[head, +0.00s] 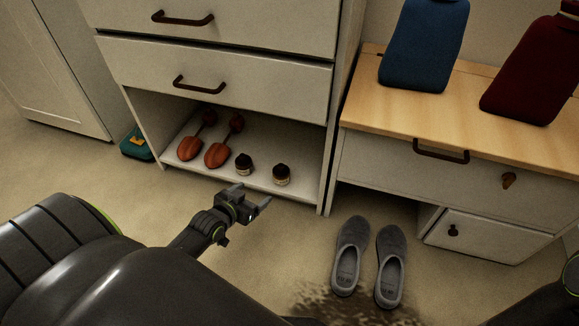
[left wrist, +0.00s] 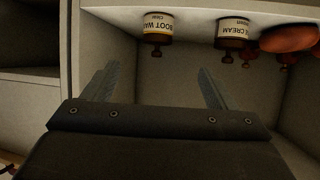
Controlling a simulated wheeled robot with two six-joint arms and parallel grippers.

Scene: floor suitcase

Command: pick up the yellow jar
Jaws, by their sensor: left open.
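Two small dark-capped jars stand on the low open shelf of the white cabinet. The one labelled BOOT WAX has a pale yellow label; it is the right jar (head: 281,175) in the head view and the left, upside-down jar (left wrist: 157,25) in the left wrist view. The other jar (head: 244,164) has a paler label ending in CREAM, and it also shows in the left wrist view (left wrist: 232,34). My left gripper (head: 254,196) is open and empty in front of the shelf, apart from both jars. In the left wrist view its fingers (left wrist: 157,75) point towards the BOOT WAX jar. My right gripper is not in view.
Two orange shoe-tree-like items (head: 203,148) lie left of the jars. Shelf side walls and a drawer (head: 215,75) above bound the space. Grey slippers (head: 350,258) and a teal box (head: 135,144) are on the floor. A wooden-topped cabinet (head: 385,128) stands right.

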